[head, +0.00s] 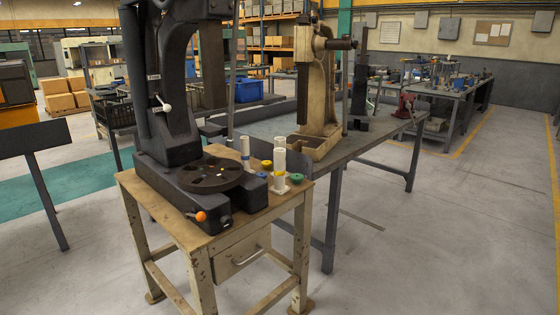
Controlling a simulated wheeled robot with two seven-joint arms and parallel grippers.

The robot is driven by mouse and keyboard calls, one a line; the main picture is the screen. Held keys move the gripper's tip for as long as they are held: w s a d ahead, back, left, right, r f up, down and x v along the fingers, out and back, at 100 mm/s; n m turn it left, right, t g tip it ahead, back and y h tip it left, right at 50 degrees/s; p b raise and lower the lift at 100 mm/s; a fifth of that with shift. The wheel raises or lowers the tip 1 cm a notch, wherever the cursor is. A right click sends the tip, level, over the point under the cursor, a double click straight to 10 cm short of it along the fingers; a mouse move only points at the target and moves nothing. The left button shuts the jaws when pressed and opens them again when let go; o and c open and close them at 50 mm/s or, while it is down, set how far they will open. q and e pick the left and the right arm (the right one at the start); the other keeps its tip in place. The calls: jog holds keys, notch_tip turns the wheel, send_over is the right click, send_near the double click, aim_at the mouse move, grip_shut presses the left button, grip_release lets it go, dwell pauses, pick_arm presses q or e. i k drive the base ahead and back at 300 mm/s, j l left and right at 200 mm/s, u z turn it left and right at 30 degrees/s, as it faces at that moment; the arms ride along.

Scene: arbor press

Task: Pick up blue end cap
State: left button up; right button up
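A small blue end cap (262,175) appears to lie on top of the wooden stand (180,222), just right of the black press base. It is small in view and partly hidden by the black block in front of it. A yellow cap (267,164) lies just behind it and a green cap (296,178) to its right. White tubes (280,158) stand upright in a light holder between the caps. Another white tube (245,147) with a blue band stands behind the press plate. Neither of my grippers is in view.
A long grey bench (360,143) with a beige press (318,85) adjoins behind. The floor at the right is clear.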

aim_at(264, 175)
jog(key=i+l+z, duration=0.7)
jog(key=i+z, duration=0.15)
jog(key=i, duration=0.2)
jog(key=i+l+z, duration=0.15)
jog(key=i, duration=0.5)
jog(key=i+l+z, duration=0.1)
jog(key=i, duration=0.5)
jog(key=i+l+u, duration=0.1)
jog(key=i+u, duration=0.35)
jog(key=i+l+u, duration=0.15)
jog(key=u, duration=0.3)
jog(key=i+l+u, duration=0.55)
jog(key=l+u, duration=0.15)
jog(key=u, duration=0.2)
